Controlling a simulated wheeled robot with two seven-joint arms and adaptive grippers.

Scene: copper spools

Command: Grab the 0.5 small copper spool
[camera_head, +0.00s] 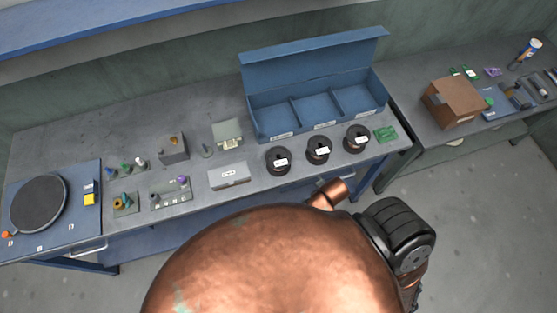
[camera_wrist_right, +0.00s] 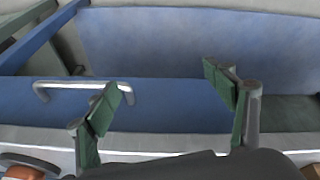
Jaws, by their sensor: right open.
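Three dark copper spools with white labels stand in a row near the bench's front edge in the head view: a left one (camera_head: 278,168), a middle one (camera_head: 318,157) and a right one (camera_head: 356,146). Their label text is too small to read, so I cannot tell which is 0.5. My right gripper (camera_wrist_right: 166,95) is open and empty in the wrist view, its green-padded fingers wide apart before the bench's blue front. A dark, copper-coloured round edge (camera_wrist_right: 25,172) shows at that view's bottom left, perhaps a spool. My left gripper is not in view.
A blue three-compartment bin (camera_head: 283,119) stands behind the spools. A white labelled box (camera_head: 228,176) is left of them, a green board (camera_head: 385,133) right. The bench front has a metal handle (camera_wrist_right: 85,85). A cardboard box (camera_head: 453,102) sits on the right-hand bench.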

